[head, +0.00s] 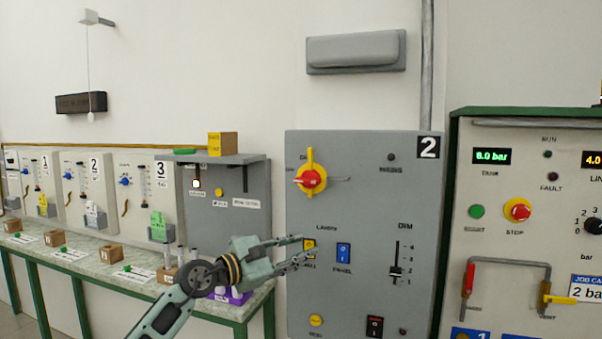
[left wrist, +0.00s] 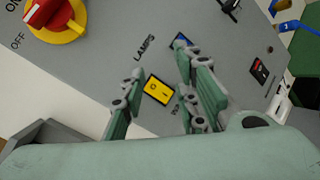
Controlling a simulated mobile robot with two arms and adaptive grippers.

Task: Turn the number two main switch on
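The number two panel (head: 370,205) is a grey wall cabinet with a black "2" plate. Its main switch (head: 310,179) is a red rotary handle on a yellow base, upper left; the handle's pale tip points left, toward the OFF label. The switch also shows partly cut off in the left wrist view (left wrist: 55,18). My left gripper (head: 306,250) is below the switch, in front of the lamp switches. In the left wrist view its fingers (left wrist: 155,90) are apart, with a yellow rocker (left wrist: 158,89) seen between them. Nothing is held. My right gripper is not in view.
A blue rocker (head: 343,253), a DIM slider (head: 397,272) and a black-red switch (head: 374,326) sit on the same panel. A green-framed machine (head: 530,115) stands right. A bench (head: 95,258) with smaller numbered panels is left, with a shelf (head: 210,158) beside panel two.

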